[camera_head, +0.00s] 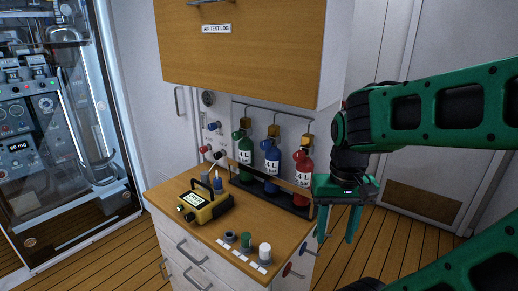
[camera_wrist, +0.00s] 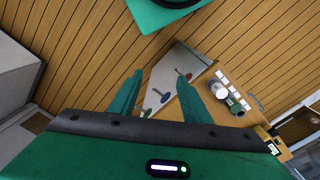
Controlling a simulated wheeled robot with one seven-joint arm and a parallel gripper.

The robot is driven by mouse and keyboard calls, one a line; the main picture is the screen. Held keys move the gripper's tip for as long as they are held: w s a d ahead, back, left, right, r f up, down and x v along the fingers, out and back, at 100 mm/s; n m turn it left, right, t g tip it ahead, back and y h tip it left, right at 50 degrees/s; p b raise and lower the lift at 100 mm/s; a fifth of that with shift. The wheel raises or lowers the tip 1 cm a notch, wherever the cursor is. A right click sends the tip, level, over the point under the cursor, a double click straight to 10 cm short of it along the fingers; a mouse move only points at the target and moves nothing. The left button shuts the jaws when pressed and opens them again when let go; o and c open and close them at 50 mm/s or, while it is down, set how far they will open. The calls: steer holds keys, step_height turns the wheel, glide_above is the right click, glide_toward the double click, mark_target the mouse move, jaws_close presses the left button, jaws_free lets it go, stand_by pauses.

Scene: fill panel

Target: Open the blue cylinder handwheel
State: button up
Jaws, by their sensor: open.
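The blue cylinder (camera_head: 271,163), labelled 4 L, stands upright between a green cylinder (camera_head: 244,150) and a red cylinder (camera_head: 302,171) in a dark rack at the counter's back right. A brass-coloured valve (camera_head: 273,131) tops it. Round coloured handles are on the cabinet's right side: red (camera_wrist: 188,76), blue (camera_wrist: 164,97) and green (camera_wrist: 143,111). Whether one belongs to the blue cylinder cannot be told. My gripper (camera_head: 338,225) hangs fingers down, open and empty, right of the cabinet. In the wrist view the handles show beyond and between its fingers (camera_wrist: 160,82).
The wooden counter (camera_head: 185,223) holds a yellow meter (camera_head: 205,205) and several small caps near its front right corner. A wall cabinet (camera_head: 240,45) overhangs the rack. A wall panel left of the cylinders has red and blue knobs. Floor right of the cabinet is clear.

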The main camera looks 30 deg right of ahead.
steer(key=w+d+f+m+g+h, duration=0.25)
steer(key=w+d+m+h, duration=0.2)
steer(key=w, duration=0.55)
steer(key=m+t+h, duration=0.6)
steer(key=t+h, duration=0.2)
steer(key=h, duration=0.5)
glide_toward(263, 146)
steer(key=shift+y, duration=0.25)
steer(key=x, duration=0.8)
steer(key=shift+d+r, duration=0.25)
steer(key=shift+d, duration=0.15)
steer(key=c, duration=1)
steer(key=shift+c, duration=0.2)
